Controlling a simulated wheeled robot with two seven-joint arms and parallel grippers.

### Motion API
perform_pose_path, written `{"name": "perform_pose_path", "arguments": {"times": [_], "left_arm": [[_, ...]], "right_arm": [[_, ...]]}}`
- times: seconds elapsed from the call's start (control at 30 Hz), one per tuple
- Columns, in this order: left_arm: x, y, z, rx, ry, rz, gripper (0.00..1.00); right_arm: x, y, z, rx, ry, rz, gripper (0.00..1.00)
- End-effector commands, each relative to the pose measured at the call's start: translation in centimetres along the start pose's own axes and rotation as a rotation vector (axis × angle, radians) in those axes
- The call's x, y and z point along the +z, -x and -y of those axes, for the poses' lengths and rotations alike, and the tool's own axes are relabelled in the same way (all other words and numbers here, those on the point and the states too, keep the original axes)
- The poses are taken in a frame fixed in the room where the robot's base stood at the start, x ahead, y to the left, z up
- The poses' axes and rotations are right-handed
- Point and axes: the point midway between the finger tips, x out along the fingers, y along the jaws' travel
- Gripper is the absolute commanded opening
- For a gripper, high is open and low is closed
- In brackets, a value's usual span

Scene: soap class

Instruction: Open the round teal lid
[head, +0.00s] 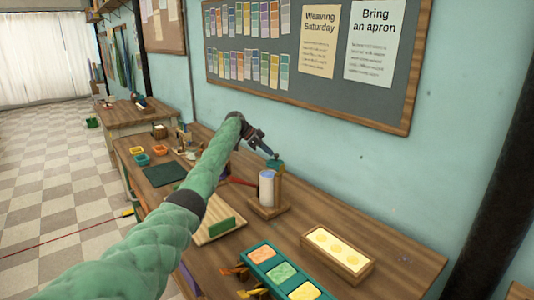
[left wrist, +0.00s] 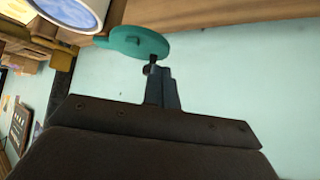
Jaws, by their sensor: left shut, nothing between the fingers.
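The round teal lid (head: 274,163) shows just above and behind a pale cylinder-shaped container (head: 267,188) in the head view. The mouth looks uncovered. My left gripper (head: 270,153) is shut and empty, its fingertips at the lid's edge; in the left wrist view the fingertips (left wrist: 152,62) are close to or touching it. Any hinge is hidden. My right gripper is out of view.
The container stands on a wooden stand (head: 267,210) on the long wooden bench (head: 390,255). A teal tray with coloured blocks (head: 262,254) and a wooden box of yellow pieces (head: 337,255) stand nearer. The wall with a pinboard (head: 390,105) is close behind.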

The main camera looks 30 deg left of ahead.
Motion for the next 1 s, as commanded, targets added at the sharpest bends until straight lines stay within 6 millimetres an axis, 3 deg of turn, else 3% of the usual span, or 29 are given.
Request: {"name": "perform_pose_path", "arguments": {"times": [0.53, 1.0], "left_arm": [[0.0, 0.0, -0.1, 0.000, 0.000, 0.000, 0.00], [0.4, 0.5, -1.4, 0.001, 0.000, 0.000, 0.00]], "right_arm": [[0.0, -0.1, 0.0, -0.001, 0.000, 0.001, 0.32], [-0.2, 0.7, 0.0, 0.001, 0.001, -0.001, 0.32]]}}
